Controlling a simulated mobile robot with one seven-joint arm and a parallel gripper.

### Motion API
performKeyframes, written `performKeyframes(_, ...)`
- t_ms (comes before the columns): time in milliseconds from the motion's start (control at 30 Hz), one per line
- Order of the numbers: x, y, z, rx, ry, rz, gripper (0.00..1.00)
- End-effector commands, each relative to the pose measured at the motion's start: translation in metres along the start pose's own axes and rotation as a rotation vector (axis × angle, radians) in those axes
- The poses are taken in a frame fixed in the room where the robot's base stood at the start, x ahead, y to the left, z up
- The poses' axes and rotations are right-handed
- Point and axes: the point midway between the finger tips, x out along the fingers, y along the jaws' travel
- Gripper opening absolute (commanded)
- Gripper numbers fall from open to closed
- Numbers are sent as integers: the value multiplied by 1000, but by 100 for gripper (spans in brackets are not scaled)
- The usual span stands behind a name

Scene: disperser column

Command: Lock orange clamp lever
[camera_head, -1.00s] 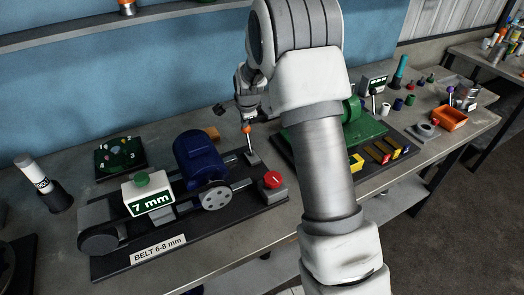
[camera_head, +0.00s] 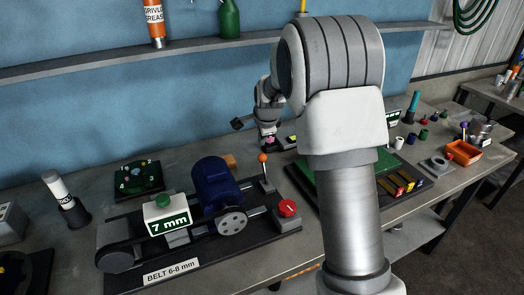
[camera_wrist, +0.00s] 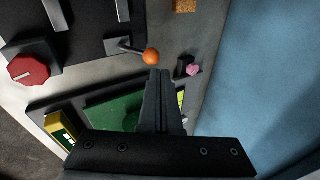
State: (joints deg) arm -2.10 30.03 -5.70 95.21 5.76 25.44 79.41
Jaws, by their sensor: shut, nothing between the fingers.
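The clamp lever with its orange ball knob (camera_head: 262,158) stands near the right end of the belt rig, behind the red button, leaning slightly left in the head view. In the wrist view the orange knob (camera_wrist: 151,57) lies just beyond my fingertips, with its dark arm running left. My gripper (camera_wrist: 160,73) is shut and empty, its fingers close together. In the head view my gripper (camera_head: 271,143) is just behind and right of the knob, partly hidden by my wrist. I cannot tell whether the fingers touch the knob.
The blue motor (camera_head: 217,184) and red button (camera_head: 287,208) flank the lever. A pink knob on a dark block (camera_wrist: 192,70) is close right of the fingertips in the wrist view. A green board (camera_wrist: 112,111) lies beside the rig. The blue wall is behind.

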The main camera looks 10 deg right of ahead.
Motion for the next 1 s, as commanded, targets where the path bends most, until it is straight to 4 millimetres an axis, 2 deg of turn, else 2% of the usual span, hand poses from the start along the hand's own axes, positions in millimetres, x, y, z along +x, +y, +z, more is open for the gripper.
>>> performKeyframes(100, -22, -12, 2, 0, 0, -3, 0)
performKeyframes(200, -37, -19, 3, -1, -1, 0, 0)
performKeyframes(400, -52, -26, 3, 0, 0, 2, 0)
performKeyframes(833, -57, -26, 4, -8, -1, 3, 0)
performKeyframes(933, -73, -21, 4, -51, -6, 0, 0)
performKeyframes(1000, -92, -14, 5, -109, -13, -2, 0)
